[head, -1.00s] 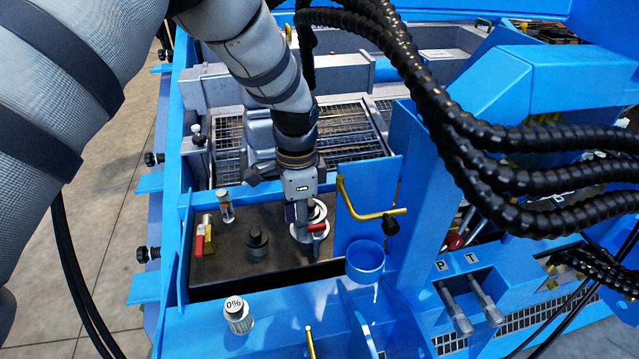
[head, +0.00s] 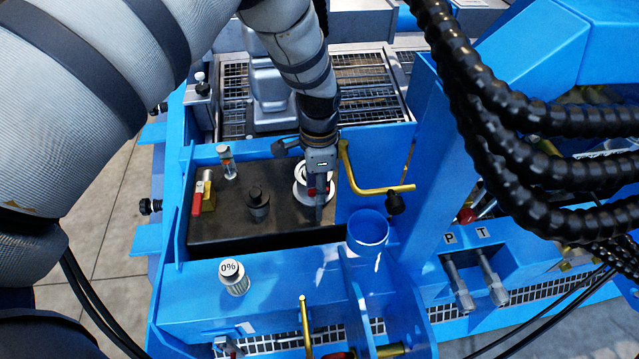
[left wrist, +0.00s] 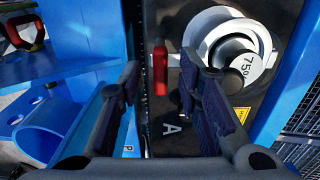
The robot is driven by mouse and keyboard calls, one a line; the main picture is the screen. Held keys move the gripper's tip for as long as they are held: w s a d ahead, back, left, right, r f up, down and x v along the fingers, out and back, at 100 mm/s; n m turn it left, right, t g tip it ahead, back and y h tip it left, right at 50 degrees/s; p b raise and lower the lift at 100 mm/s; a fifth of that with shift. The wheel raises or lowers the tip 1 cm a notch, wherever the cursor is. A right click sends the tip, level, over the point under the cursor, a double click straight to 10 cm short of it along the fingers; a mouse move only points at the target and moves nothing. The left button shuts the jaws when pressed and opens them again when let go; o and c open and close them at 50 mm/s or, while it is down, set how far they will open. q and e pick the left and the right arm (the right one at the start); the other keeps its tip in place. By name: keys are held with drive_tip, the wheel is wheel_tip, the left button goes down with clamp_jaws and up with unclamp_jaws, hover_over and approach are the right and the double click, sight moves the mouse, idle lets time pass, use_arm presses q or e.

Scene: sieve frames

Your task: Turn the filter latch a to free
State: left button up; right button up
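The red latch handle (left wrist: 160,70) shows in the left wrist view, standing between and beyond the fingertips, close to a black surface marked with a white A. Beside it is the round white filter (left wrist: 218,28) with a cap reading about 75. In the head view the filter (head: 300,192) is partly hidden by my left gripper (head: 319,200), which points down over the dark plate. My left gripper (left wrist: 170,85) is open, with a clear gap between its fingers. Contact with the latch cannot be seen. My right gripper is not in view.
A red-and-yellow valve (head: 203,192), a black cap (head: 257,200) and a small glass cylinder (head: 227,163) stand left on the dark plate. A bent yellow handle (head: 365,185) and a blue cup (head: 367,228) are close right. Thick black hoses (head: 500,120) cross the right side.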

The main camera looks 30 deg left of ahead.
use_arm(q)
clamp_jaws()
drive_tip(key=shift+n, duration=0.3)
drive_tip(key=n, duration=0.2)
drive_tip(key=shift+n, duration=0.4)
drive_tip(key=n, duration=0.3)
drive_tip(key=shift+n, duration=0.3)
drive_tip(key=n, duration=0.5)
drive_tip(key=shift+p, duration=0.3)
drive_tip(key=n, duration=0.5)
drive_tip(key=shift+n, duration=0.4)
